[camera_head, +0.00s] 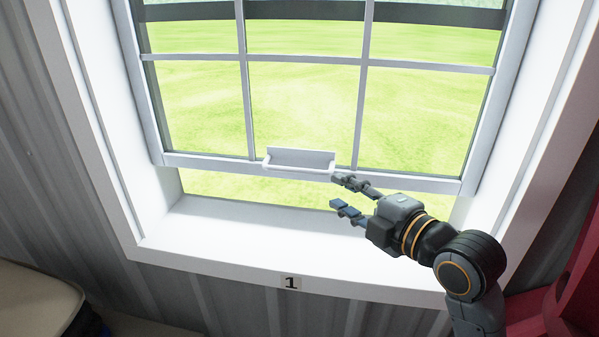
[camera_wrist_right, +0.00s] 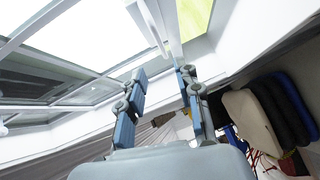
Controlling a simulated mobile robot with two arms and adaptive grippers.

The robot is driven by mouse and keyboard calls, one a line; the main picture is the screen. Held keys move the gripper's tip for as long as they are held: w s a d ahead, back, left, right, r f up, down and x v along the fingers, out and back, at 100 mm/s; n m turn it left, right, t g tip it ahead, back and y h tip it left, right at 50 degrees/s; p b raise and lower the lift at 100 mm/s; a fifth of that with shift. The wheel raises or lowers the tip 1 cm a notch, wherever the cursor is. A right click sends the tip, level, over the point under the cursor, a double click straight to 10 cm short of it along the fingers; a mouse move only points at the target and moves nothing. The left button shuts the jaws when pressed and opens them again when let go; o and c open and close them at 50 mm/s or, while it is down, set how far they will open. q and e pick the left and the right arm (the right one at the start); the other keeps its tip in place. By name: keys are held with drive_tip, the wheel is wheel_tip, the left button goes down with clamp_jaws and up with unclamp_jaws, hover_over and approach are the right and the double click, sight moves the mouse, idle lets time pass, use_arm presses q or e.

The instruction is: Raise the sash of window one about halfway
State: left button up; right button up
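Window one (camera_head: 310,115) has a white sash with several panes, marked by a "1" plate (camera_head: 291,282) under the sill. The sash's bottom rail (camera_head: 405,180) stands a little above the sill, with a narrow strip of green showing beneath it. A white lift handle (camera_head: 300,158) sits at the middle of the rail. My right gripper (camera_head: 347,195) is open at the handle's right end, one finger near the rail and the other lower, over the gap. It looks empty; contact with the handle cannot be told. The right wrist view shows its spread fingers (camera_wrist_right: 160,85). My left gripper is not in view.
The white sill (camera_head: 250,228) below the sash is clear. White side frames bound the window. A red structure (camera_head: 570,270) stands at the lower right. A rounded beige object (camera_head: 35,300) is at the lower left; stacked cushion-like items (camera_wrist_right: 265,115) show in the wrist view.

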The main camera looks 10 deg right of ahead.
sight(302, 171)
drive_tip(key=p+x, duration=0.5)
drive_tip(key=x, duration=0.8)
drive_tip(key=shift+s+a+r, duration=0.1)
drive_tip(key=shift+r, duration=0.05)
drive_tip(key=shift+w+a, duration=0.2)
drive_tip(key=shift+w, duration=0.2)
clamp_jaws()
